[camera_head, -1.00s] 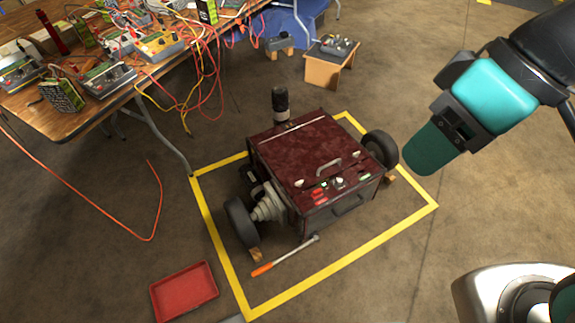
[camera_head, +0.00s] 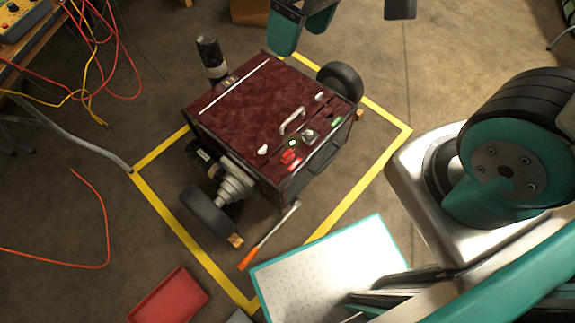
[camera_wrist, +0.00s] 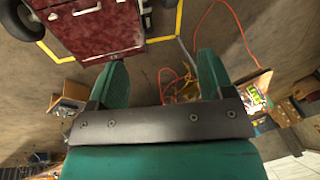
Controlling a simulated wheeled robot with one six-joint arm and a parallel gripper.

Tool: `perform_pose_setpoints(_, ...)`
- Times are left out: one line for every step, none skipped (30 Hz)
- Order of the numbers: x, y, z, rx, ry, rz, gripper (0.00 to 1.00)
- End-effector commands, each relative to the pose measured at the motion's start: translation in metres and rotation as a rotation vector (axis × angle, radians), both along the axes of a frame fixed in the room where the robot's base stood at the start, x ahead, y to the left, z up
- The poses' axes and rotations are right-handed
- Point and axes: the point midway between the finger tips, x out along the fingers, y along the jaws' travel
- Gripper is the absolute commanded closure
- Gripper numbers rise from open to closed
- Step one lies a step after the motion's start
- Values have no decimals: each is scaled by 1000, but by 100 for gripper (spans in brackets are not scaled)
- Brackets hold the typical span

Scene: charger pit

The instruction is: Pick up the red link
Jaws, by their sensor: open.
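The red link (camera_head: 290,157) is a small red piece on the top of a dark red wheeled box (camera_head: 238,100), near its front edge. It lies beside the metal handle and small green and grey parts. My gripper (camera_head: 302,28) is high in the head view, beyond the box's far right side and apart from the link. Its teal fingers stand apart and empty in the wrist view (camera_wrist: 162,68). The box (camera_wrist: 100,30) shows at the top left there, and I cannot make out the link in that view.
Yellow floor tape (camera_head: 375,166) frames the box. A ratchet with an orange handle (camera_head: 248,259) and a red tray (camera_head: 168,300) lie on the floor in front. A black cylinder (camera_head: 210,58) stands at the box's back left. Cables hang from a workbench at the left.

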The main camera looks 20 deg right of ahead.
Motion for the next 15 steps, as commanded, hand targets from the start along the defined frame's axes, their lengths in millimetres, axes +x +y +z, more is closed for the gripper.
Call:
perform_pose_setpoints(9,-1,-44,-14,6,-8,26)
perform_pose_setpoints(15,-2,-57,-23,6,-13,26)
perform_pose_setpoints(22,-4,-76,-34,7,-19,26)
perform_pose_setpoints(27,-5,-89,-41,7,-24,26)
perform_pose_setpoints(32,-6,-103,-51,7,-30,26)
perform_pose_setpoints(38,-8,-122,-62,10,-35,26)
perform_pose_setpoints(44,-10,-136,-71,11,-40,26)
perform_pose_setpoints(48,-11,-150,-80,11,-44,26)
perform_pose_setpoints(55,-13,-169,-92,13,-49,26)
perform_pose_setpoints(60,-14,-183,-101,13,-55,26)
perform_pose_setpoints(64,-16,-198,-110,14,-58,26)
perform_pose_setpoints(70,-18,-217,-123,16,-64,26)
perform_pose_setpoints(75,-20,-231,-131,16,-67,26)
perform_pose_setpoints(79,-21,-246,-141,18,-70,26)
perform_pose_setpoints(85,-23,-266,-155,19,-75,26)
